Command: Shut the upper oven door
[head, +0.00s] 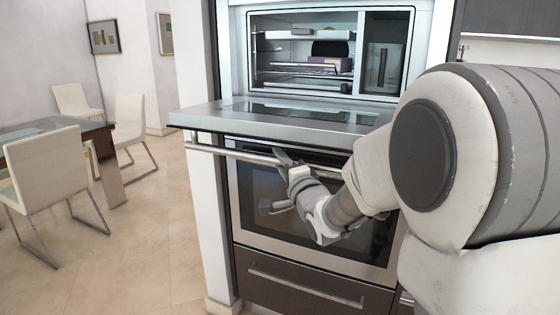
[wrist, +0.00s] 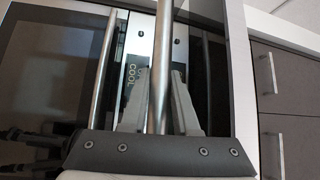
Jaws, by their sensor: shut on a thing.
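The upper oven (head: 300,55) is open, and its door (head: 215,118) is folded down, lying about level and sticking out toward me. A metal handle bar (head: 225,153) runs along below the door's front edge. My gripper (head: 284,165) is at this bar, under the middle of the door. In the wrist view, the two fingers of my gripper (wrist: 158,92) lie on either side of the handle bar (wrist: 160,50) and are shut on it. My arm hides the right end of the door and handle in the head view.
The lower oven door (head: 330,218) is shut, with a drawer (head: 300,285) below it. Racks and a purple item (head: 325,65) are inside the upper oven. White chairs (head: 55,170) and a glass table (head: 35,128) stand left; the floor between is clear.

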